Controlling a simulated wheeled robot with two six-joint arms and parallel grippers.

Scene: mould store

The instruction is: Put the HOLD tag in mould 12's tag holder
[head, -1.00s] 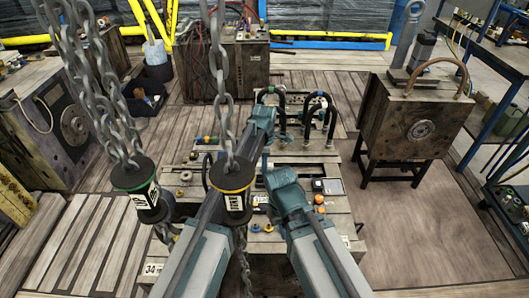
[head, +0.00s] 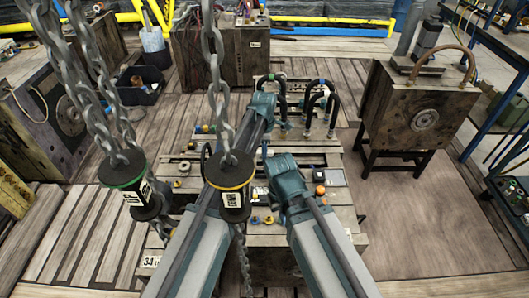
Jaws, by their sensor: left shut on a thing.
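My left gripper (head: 264,103) is the higher one, over the far part of the slatted bench (head: 345,220). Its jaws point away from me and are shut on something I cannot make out. My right gripper (head: 283,163) is lower and nearer, over the middle of the bench. Whether its jaws are open is not clear. I cannot make out the HOLD tag or a tag holder. No number 12 is readable on any mould. A dark block mould (head: 420,115) with a round port stands on a black stand at the right.
Black hoses (head: 318,103) arch over the bench's far end. Small parts lie on the bench. Another mould (head: 65,115) stands left.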

